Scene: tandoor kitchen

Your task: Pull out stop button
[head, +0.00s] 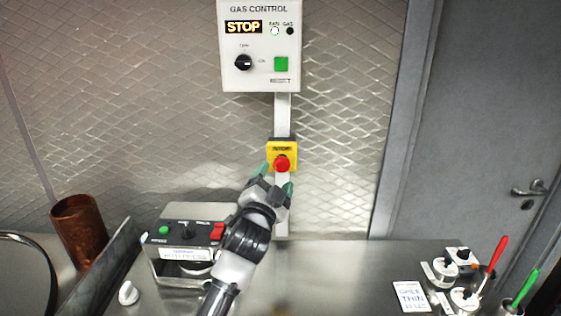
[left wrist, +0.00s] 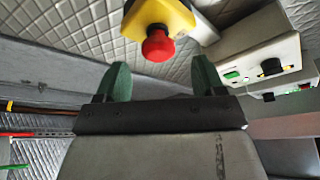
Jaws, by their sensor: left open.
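The stop button is a red mushroom knob (head: 282,163) on a yellow box (head: 290,148), fixed to a light vertical strip on the wall below the gas control panel (head: 260,80). My left gripper (head: 275,180) is just below and in front of the button, with its green fingers apart. In the left wrist view the red knob (left wrist: 157,46) sits beyond and above the gap between the two open fingertips (left wrist: 160,76). Nothing is between the fingers. I cannot tell the exact distance to the knob. The panel's display reads STOP. My right gripper is not seen.
A control box (head: 185,255) with a red switch stands on the steel counter (head: 330,285) below my left arm. A copper-coloured cylinder (head: 80,230) is at the left. Small jars with red and green handles and a card (head: 411,297) are at the right. A grey door (head: 480,120) is behind.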

